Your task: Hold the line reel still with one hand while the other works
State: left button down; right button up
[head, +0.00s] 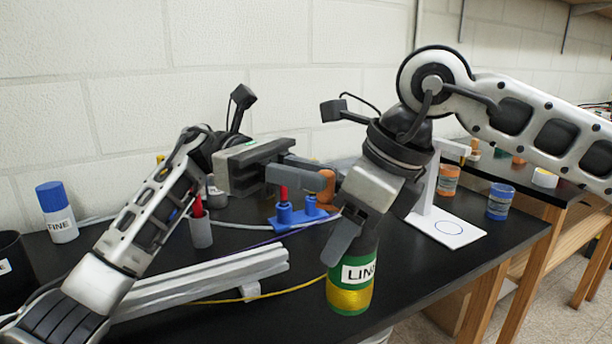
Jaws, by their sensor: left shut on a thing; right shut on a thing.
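The line reel (349,297) is a green and yellow cylinder labelled "LIN…", upright at the front of the black table. My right gripper (358,237) comes down from above and is shut on its upper part; one finger lies along its left side, and the other is largely hidden. My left gripper (325,178) is up and left of the reel, pointing right. It is shut at a small orange piece (327,190), most of which the fingers hide. Yellow line (290,290) runs left from the reel to the pale extrusion (200,281).
A blue-capped bottle (57,211) and a dark cup (14,272) stand left. A white stand (445,225) and jars (500,201) stand right. The table's front edge is close to the reel.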

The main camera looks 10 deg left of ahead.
pick_arm(q)
jog(key=shift+w+d+m+g+y, duration=0.15)
jog(key=shift+w+m+g+y, duration=0.25)
jog(key=shift+m+g+y, duration=0.45)
jog(key=shift+w+d+m+g+y, duration=0.15)
jog(key=shift+w+m+g+y, duration=0.4)
jog(key=shift+g, duration=0.6)
jog(key=shift+s, duration=0.2)
jog(key=c, duration=1.3)
grip_release()
jog(key=shift+s+t+h, duration=0.1)
jog(key=shift+t+h, duration=0.2)
